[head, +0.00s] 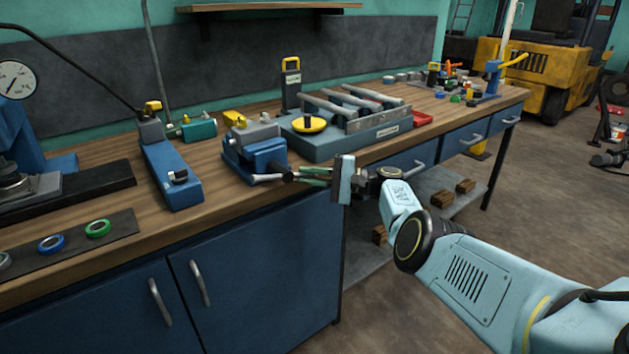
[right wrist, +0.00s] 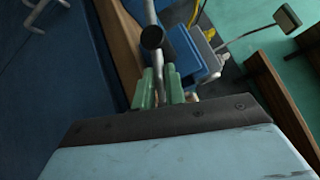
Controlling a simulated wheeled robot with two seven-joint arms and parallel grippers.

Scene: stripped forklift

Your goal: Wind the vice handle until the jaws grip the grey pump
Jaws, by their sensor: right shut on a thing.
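The blue vice (head: 262,158) stands at the front edge of the wooden bench. The grey pump (head: 256,134) sits at the top of the vice; I cannot tell whether the jaws touch it. The vice handle (head: 268,178) is a grey bar at the vice's front. My right gripper (head: 303,175) comes from the right, its green fingers shut on the handle. In the right wrist view the fingers (right wrist: 162,90) close around the handle's rod, beside a dark round knob (right wrist: 152,38). The blue vice body (right wrist: 196,48) shows behind. My left gripper is not in view.
A blue-grey fixture (head: 345,138) with metal bars and a yellow disc stands right of the vice. A long blue tool (head: 170,170) lies to the left. Blue drawers and cupboard doors (head: 250,265) are below the bench edge.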

